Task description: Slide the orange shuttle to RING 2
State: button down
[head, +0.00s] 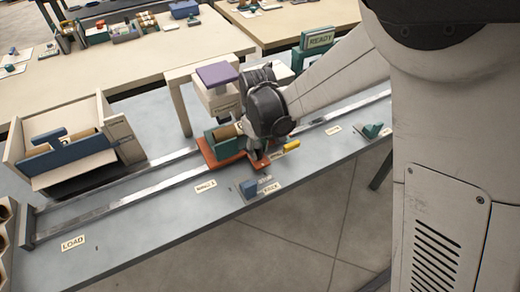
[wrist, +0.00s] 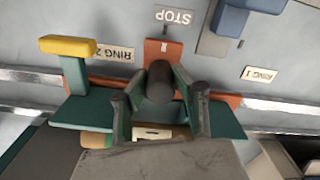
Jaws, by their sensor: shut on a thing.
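The orange shuttle (head: 223,158) sits on the rails midway along the grey bench, carrying a green cradle with a brown roll. My gripper (head: 261,151) is down over the shuttle's right part. In the wrist view my gripper (wrist: 160,90) is shut on the shuttle's upright dark knob; its fingers partly hide the contact. The shuttle's orange tab (wrist: 164,50) points at the bench front, between the RING 2 label (wrist: 114,54) and the RING 1 label (wrist: 262,73). RING 1 (head: 206,187) lies left of the shuttle in the head view.
A yellow-topped green post (wrist: 68,47) stands beside RING 2. A blue block (head: 249,188) and the STOP label (wrist: 173,16) lie at the bench front. A beige bin (head: 116,127) stands behind the left rail stretch. The purple-topped stand (head: 217,76) is behind the shuttle.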

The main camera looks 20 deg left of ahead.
jog(key=c, duration=1.4)
grip_release()
jog(key=shift+c, duration=0.2)
notch_tip(320, 180, up, 12)
